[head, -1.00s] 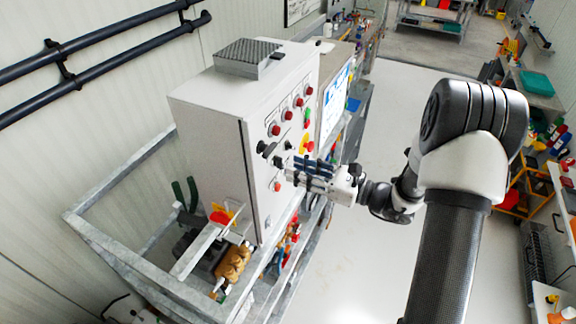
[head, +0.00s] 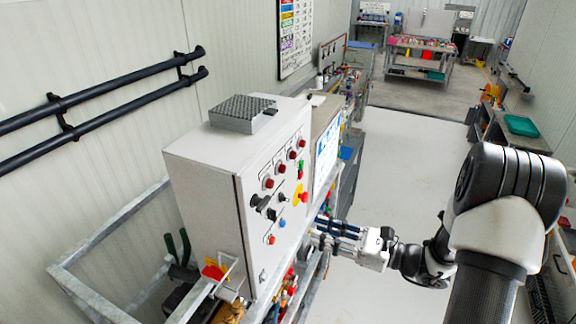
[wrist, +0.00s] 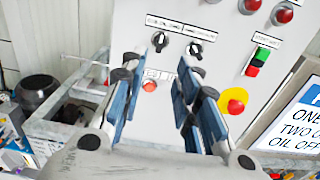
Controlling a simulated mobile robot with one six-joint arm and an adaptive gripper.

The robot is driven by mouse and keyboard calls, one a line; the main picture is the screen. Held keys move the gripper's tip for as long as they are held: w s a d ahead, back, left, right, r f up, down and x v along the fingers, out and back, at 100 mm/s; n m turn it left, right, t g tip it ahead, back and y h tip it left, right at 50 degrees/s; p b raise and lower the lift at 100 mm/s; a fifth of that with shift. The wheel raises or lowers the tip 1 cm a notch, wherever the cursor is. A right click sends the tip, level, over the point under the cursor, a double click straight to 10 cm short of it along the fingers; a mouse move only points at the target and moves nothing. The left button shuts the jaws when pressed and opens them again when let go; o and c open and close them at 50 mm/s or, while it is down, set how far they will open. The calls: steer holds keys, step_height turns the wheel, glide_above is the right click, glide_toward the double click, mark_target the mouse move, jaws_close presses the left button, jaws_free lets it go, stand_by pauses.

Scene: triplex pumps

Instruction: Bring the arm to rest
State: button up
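My gripper (head: 322,233) is in front of the grey control cabinet (head: 205,185), apart from its panel, near the panel's lower right in the head view. In the wrist view my gripper (wrist: 163,85) is open, its two blue-padded fingers spread with nothing between them. Beyond the gap, an orange-red button (wrist: 149,87) shows on the panel, with two black rotary switches (wrist: 160,41) above it. My arm reaches in from the right of the head view, bent at the elbow.
A yellow emergency stop (wrist: 235,103) and a green-and-red switch (wrist: 257,62) are right of the fingers. A metal frame (head: 95,298) surrounds the cabinet's lower part. A blue-and-white sign (head: 327,149) is beside the panel. The pale floor (head: 400,150) beyond is clear.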

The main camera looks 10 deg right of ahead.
steer(key=s+a+f+n+g+h+b, duration=0.45)
steer(key=s+a+n+g+b, duration=0.65)
steer(key=s+a+n, duration=0.3)
steer(key=s+d+f+n+t+h+b, duration=0.5)
steer(key=s+d+f+n+h+b, duration=0.3)
steer(key=s+n+h+b, duration=0.2)
steer(key=shift+d+f+n+b, duration=0.2)
steer(key=shift+d+n+b, duration=0.3)
steer(key=shift+b, duration=0.75)
steer(key=shift+a, duration=0.1)
steer(key=shift+c, duration=0.5)
jaws_close()
stand_by(0.4)
